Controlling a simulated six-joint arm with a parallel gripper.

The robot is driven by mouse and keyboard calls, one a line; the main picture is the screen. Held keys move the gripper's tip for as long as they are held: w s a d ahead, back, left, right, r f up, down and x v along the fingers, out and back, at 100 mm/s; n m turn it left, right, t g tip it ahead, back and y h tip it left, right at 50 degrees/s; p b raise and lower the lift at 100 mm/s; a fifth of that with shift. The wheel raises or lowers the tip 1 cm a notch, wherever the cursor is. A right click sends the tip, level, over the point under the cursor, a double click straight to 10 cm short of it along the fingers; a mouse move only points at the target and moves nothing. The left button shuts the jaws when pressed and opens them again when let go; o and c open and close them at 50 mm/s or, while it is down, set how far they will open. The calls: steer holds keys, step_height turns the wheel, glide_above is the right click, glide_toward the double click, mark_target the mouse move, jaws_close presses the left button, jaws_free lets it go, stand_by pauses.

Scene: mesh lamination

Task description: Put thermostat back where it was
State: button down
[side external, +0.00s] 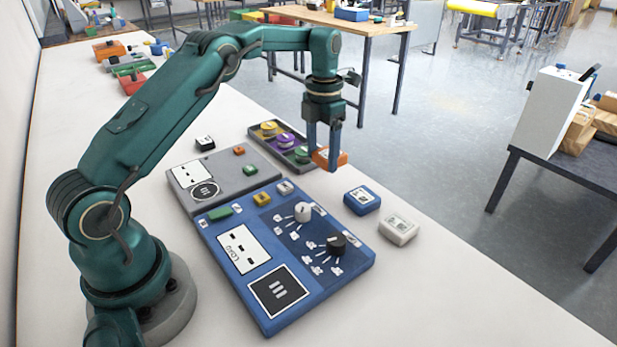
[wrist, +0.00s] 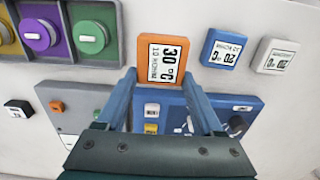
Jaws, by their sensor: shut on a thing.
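An orange thermostat (side external: 341,158) with a white label reading 30 °C also shows in the wrist view (wrist: 164,62), where its label appears upside down. My gripper (side external: 322,160) is shut on it. The fingers come at it from above in the side view, and their tips (wrist: 160,78) meet its near end in the wrist view. It is just right of the dial tray, in line with a blue thermostat (side external: 362,200) and a white thermostat (side external: 399,229). I cannot tell whether its underside touches the table.
The tray (side external: 304,165) with yellow, purple and green dials is close on the left. A blue control panel (side external: 228,275) with knobs and a grey panel (side external: 230,168) lie nearer my base. A small black block (side external: 204,143) sits beyond the grey panel. White table shows around the thermostats.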

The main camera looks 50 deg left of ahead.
mark_target(330, 188)
steer(key=shift+w+d+f, duration=0.6)
steer(key=shift+d+f, duration=0.05)
steer(key=shift+d, duration=0.1)
steer(key=shift+f, duration=1.95)
steer(key=shift+f, duration=0.2)
steer(key=shift+c, duration=1.4)
jaws_free()
